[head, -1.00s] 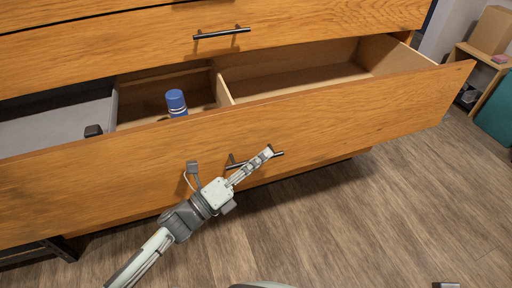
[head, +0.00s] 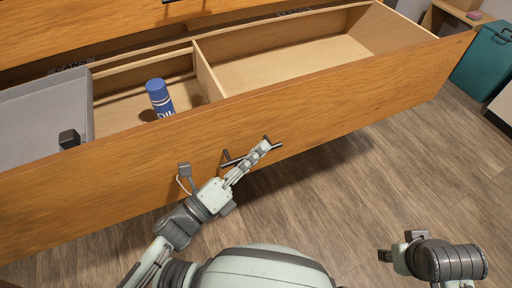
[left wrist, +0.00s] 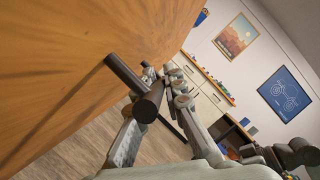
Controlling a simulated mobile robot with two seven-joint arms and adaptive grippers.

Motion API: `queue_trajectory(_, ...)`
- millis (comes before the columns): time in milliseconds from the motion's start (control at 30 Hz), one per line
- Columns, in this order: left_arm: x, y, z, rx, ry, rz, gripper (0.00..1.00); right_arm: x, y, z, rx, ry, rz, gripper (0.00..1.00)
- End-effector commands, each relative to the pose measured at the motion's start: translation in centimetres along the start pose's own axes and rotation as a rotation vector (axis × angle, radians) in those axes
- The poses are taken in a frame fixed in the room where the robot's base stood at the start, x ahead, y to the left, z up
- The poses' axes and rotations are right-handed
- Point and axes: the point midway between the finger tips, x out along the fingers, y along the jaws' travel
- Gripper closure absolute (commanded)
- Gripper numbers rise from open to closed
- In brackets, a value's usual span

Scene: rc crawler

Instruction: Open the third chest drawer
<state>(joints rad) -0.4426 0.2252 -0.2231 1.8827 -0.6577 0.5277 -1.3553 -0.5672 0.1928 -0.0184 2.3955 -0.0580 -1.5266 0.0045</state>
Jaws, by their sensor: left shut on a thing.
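The wooden chest drawer (head: 330,120) is pulled far out in the head view, its inside open to view. Its dark bar handle (head: 230,163) is on the outer face of the front panel. My left gripper (head: 262,147) is shut on this handle. In the left wrist view the handle (left wrist: 125,75) passes between the fingers of my left gripper (left wrist: 155,95). My right arm (head: 440,260) is at the lower right of the head view, away from the chest; its fingers cannot be made out clearly.
Inside the drawer are a blue can (head: 159,95), a grey tray (head: 45,110) and a wooden divider (head: 208,75). The right compartment looks empty. A teal bin (head: 485,65) stands at the right. Wood floor (head: 370,190) is clear before the drawer.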

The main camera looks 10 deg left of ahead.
Motion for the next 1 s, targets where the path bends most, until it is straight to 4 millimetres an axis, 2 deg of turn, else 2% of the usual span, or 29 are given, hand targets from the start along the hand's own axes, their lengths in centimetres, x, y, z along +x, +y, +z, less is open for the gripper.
queue_trajectory(267,-0.1,0.1,0.0,-0.001,0.000,0.002,1.00,0.0,0.1,0.0,0.003,-0.001,0.002,0.60)
queue_trajectory(300,-0.1,0.1,0.0,-0.001,0.000,0.002,0.87,0.0,0.1,0.0,0.003,-0.001,0.002,0.60)
queue_trajectory(433,-0.1,0.1,0.0,-0.001,0.000,0.002,0.71,-0.1,0.2,0.0,0.004,0.001,0.003,0.60)
queue_trajectory(467,-0.1,0.1,0.0,-0.001,0.000,0.001,0.69,-0.1,0.2,-0.1,0.004,0.002,0.003,0.60)
queue_trajectory(767,0.0,-0.2,0.1,0.000,0.000,0.000,0.69,-0.2,0.0,0.3,0.004,-0.006,0.000,0.60)
queue_trajectory(867,0.2,-1.0,0.6,0.000,0.001,-0.002,0.69,-0.1,0.1,0.3,0.003,-0.005,0.000,0.60)
queue_trajectory(1000,0.8,-3.2,1.9,0.003,0.001,-0.006,0.69,-0.1,0.1,0.2,0.003,-0.003,0.001,0.60)
